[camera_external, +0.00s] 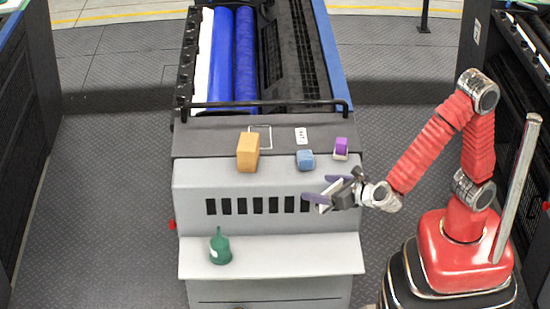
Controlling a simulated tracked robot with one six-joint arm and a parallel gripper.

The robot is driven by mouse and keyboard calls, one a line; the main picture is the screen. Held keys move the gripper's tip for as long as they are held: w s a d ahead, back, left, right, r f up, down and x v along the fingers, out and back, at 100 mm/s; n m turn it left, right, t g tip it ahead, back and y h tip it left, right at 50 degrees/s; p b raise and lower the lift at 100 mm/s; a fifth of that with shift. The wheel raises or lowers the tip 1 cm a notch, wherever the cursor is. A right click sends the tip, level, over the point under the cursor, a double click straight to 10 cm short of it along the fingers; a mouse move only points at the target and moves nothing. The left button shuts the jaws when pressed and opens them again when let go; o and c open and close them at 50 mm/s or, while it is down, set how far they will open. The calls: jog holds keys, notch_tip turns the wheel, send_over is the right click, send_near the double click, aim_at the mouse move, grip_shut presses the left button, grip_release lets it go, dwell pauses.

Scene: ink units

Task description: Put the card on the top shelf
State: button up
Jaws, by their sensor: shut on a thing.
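My gripper (323,190) is in front of the right part of the grey machine's upper front face. Its dark purple fingers are shut on a thin, pale, flat piece, which looks like the card (331,193) and sits tilted between them. The fingers and wrist hide part of it. The top shelf (215,143) is the dark grey surface behind and above my gripper.
The shelf's left end is clear.

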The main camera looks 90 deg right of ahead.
notch_tip(320, 180, down, 18)
jog(key=shift+r, duration=0.25)
dwell(0.4)
jog(key=shift+f, duration=1.9)
jog(key=o, duration=0.7)
jog(key=shift+o, duration=0.4)
jog(key=shift+s+a+r, duration=0.3)
jog(key=shift+s+a, duration=0.1)
jog(key=shift+a, duration=0.1)
jog(key=v, duration=1)
jog(key=shift+s+a, duration=0.2)
jog(key=shift+s, duration=0.1)
